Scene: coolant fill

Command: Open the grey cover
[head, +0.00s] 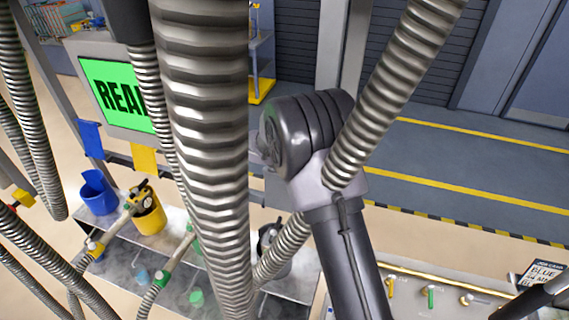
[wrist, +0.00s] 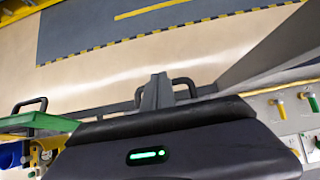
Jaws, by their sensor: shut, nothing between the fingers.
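In the wrist view, my gripper (wrist: 158,92) points away from the camera with its grey fingers shut and empty. A dark loop handle (wrist: 185,82) shows right beside the fingertips. A strip of what looks like the grey cover (wrist: 100,109) runs behind my gripper's black body, which hides most of it. I cannot tell whether the fingers touch the handle, or how far the cover is raised. In the head view, my arm and the hoses block the area; neither the gripper nor the cover can be made out there.
A green cover (wrist: 42,122) with a black handle is at left in the wrist view. Thick ribbed hoses (head: 205,150) hang across the head view. A blue bucket (head: 98,192) and yellow container (head: 148,212) stand at left. A panel with coloured taps (head: 430,298) is at lower right.

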